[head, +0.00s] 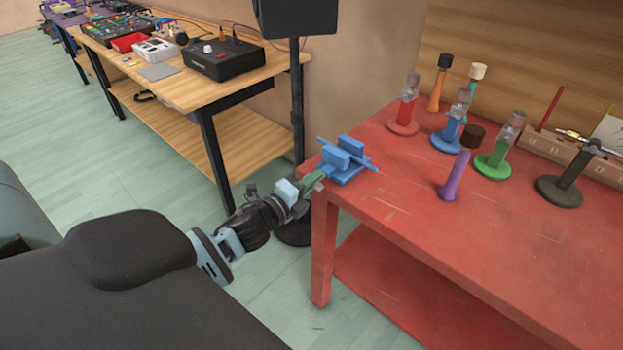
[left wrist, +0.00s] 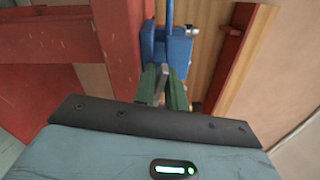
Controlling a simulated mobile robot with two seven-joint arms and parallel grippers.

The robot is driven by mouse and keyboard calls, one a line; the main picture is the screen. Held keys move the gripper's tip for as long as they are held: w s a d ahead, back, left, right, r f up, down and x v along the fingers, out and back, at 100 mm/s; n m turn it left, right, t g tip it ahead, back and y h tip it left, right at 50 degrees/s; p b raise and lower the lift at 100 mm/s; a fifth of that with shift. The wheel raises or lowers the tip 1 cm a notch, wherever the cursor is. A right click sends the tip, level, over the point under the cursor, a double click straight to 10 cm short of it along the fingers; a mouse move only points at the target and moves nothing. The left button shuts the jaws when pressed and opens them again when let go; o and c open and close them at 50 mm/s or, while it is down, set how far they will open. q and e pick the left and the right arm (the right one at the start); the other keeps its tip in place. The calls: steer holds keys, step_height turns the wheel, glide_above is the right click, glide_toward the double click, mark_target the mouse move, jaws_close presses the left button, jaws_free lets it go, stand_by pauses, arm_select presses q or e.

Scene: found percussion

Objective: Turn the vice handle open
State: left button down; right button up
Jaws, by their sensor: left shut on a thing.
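A blue vice (head: 345,162) sits on the near left corner of the red table. A long blue bar crosses it at a slant. My left gripper (head: 313,181) reaches in from the left, its green fingers at the side of the vice that overhangs the table edge. In the left wrist view the vice (left wrist: 167,48) is straight ahead, and the green fingers of my left gripper (left wrist: 164,84) are closed around a thin grey piece, the vice handle, in front of it. The fingers hide most of the handle. My right gripper is out of view.
The red table (head: 400,200) also holds several upright coloured stands and mallets, including a purple one (head: 458,170). A black stand (head: 297,100) rises just behind my left gripper. A wooden bench with electronic gear (head: 222,60) is at the back left.

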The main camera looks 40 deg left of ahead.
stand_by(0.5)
arm_select(q)
steer(key=c, duration=1.5)
jaws_free()
steer(key=shift+o, duration=0.2)
